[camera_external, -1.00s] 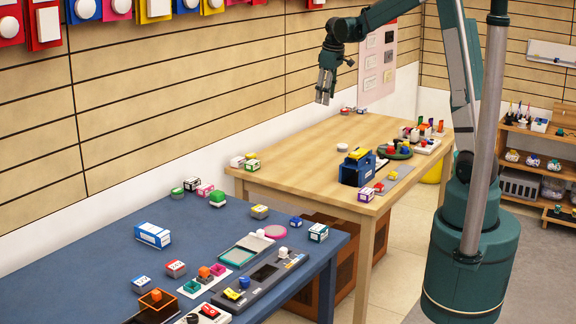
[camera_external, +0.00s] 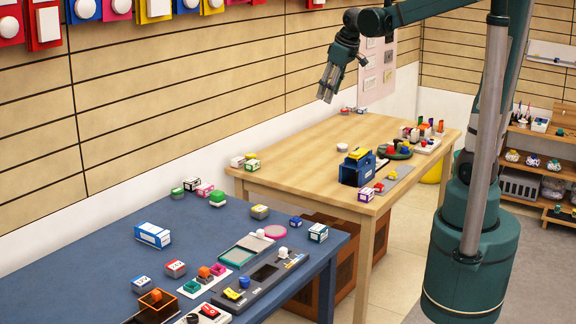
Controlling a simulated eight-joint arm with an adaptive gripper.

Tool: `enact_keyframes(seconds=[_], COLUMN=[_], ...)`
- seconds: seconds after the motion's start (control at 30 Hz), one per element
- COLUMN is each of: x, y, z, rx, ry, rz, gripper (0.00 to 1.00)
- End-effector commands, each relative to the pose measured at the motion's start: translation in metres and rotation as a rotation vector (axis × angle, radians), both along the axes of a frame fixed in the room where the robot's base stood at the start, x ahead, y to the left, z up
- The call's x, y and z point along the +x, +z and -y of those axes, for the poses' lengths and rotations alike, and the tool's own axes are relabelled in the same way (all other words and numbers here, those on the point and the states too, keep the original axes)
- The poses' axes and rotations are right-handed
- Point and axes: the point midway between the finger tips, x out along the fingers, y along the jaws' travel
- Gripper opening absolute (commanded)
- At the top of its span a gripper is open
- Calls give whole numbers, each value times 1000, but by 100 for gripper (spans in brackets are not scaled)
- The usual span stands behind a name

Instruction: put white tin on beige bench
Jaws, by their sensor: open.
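The beige bench (camera_external: 290,166) is the light wooden table behind the blue one. A small, low white round thing (camera_external: 342,148) on it could be the white tin, but it is too small to be sure. Another small white piece (camera_external: 283,252) sits on a dark tray on the blue table, and I cannot tell whether it is a tin. My gripper (camera_external: 326,97) is open and empty, high above the far left part of the beige bench. Its fingers point down and slightly left, clear of everything.
The blue table (camera_external: 100,255) in front holds several small boxes, trays and a blue-white carton (camera_external: 153,235). On the beige bench stand a blue holder (camera_external: 357,168), a green round tray (camera_external: 395,152) and small boxes. The bench's left middle is mostly clear.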

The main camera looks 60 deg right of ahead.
Motion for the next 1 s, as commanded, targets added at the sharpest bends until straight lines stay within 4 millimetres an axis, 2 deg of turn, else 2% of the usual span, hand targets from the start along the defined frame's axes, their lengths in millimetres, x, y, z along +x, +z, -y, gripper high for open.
enact_keyframes(seconds=[0.1, 0.47, 1.0], x=[-21, -79, -165], y=[2, -2, -30], z=[-21, -73, -135], rx=[4, 27, 81], ry=[0, -10, -20], rz=[24, 99, 207], gripper=[45, 45, 45])
